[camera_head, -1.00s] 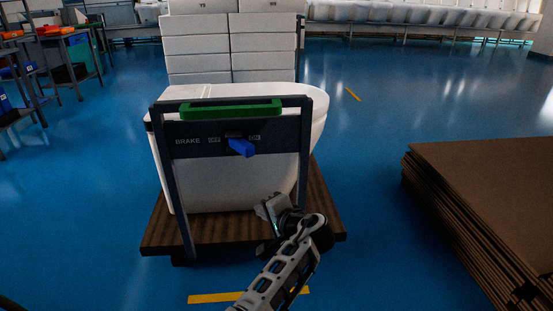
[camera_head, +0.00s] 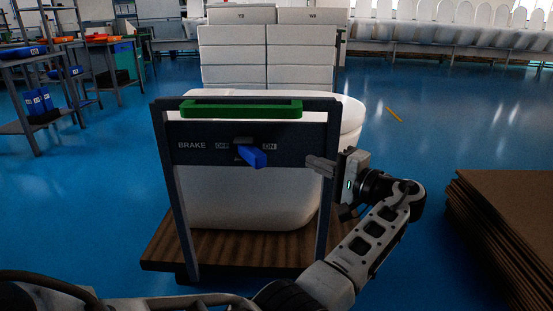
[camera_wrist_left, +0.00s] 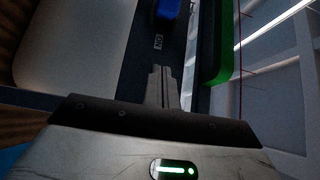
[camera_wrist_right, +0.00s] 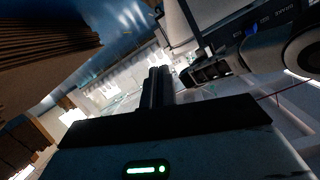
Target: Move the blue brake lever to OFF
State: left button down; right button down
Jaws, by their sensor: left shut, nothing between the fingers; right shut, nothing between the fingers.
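The blue brake lever (camera_head: 252,156) sits on the dark brake panel (camera_head: 195,158) of a trolley, its end angled toward the ON label (camera_head: 270,147); the OFF label (camera_head: 222,146) is on its left. My left gripper (camera_head: 312,162) is shut and empty at the panel's right end, pointing left toward the lever, with a gap between. In the left wrist view the shut fingers (camera_wrist_left: 162,72) point toward the ON label (camera_wrist_left: 158,42) and the blue lever (camera_wrist_left: 168,9). My right gripper (camera_wrist_right: 157,72) shows only in its own wrist view, shut and empty.
A green handle bar (camera_head: 241,109) tops the trolley frame, above the panel. A white toilet (camera_head: 250,208) stands on the trolley's brown base (camera_head: 230,250). Brown stacked sheets (camera_head: 510,215) are at right. White boxes (camera_head: 265,55) stand behind. Blue floor is open around.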

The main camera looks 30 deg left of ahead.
aim_at(252, 154)
pick_arm(q)
jog(key=a, duration=0.2)
jog(key=w+a+b, duration=0.1)
jog(key=a, duration=0.4)
jog(key=shift+w+a+f, duration=0.1)
jog(key=shift+w+a, duration=0.05)
jog(key=shift+a, duration=0.2)
jog(key=shift+s+a, duration=0.35)
jog(key=shift+s, duration=0.55)
jog(key=shift+s+a, duration=0.2)
jog(key=shift+s, duration=0.3)
jog(key=shift+s+a, duration=0.2)
jog(key=shift+s, duration=0.25)
pick_arm(e)
jog(key=shift+w+a+r+m+t, duration=0.15)
jog(key=shift+a+r+m+t, duration=0.05)
jog(key=shift+r+m+t, duration=0.1)
